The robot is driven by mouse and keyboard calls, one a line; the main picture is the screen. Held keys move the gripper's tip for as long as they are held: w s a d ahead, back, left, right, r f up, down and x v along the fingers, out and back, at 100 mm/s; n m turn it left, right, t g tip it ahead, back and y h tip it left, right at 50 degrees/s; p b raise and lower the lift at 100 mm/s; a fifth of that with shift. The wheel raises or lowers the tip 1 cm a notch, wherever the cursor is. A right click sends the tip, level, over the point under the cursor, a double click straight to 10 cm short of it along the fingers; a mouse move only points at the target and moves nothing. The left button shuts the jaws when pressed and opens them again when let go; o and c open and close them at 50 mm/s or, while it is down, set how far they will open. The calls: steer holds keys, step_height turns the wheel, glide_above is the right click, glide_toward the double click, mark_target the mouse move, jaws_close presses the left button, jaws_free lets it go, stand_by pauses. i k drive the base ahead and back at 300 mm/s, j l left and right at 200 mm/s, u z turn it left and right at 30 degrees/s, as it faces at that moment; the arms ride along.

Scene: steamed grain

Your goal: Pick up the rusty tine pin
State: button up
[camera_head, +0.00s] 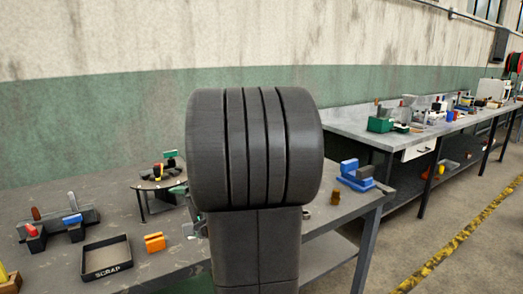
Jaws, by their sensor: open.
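I cannot pick out the rusty tine pin for certain. A small rusty-brown piece (335,197) stands near the right end of the near workbench, left of a blue vise; it is too small to tell what it is. A brown-topped piece (36,213) also shows on the grey rack at the left. My own dark arm link fills the middle of the view and hides the bench behind it. My gripper's fingers do not show.
The near workbench (120,278) carries a SCRAP tray (107,258), an orange block (155,243), a small round stand (158,180) with tools, a grey rack (58,224) and a blue vise (355,176). A second cluttered bench (355,122) stands behind right. Floor at right is clear.

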mark_target(36, 215)
steer(key=l+u, duration=0.2)
steer(key=l, duration=0.25)
steer(key=u, duration=1.9)
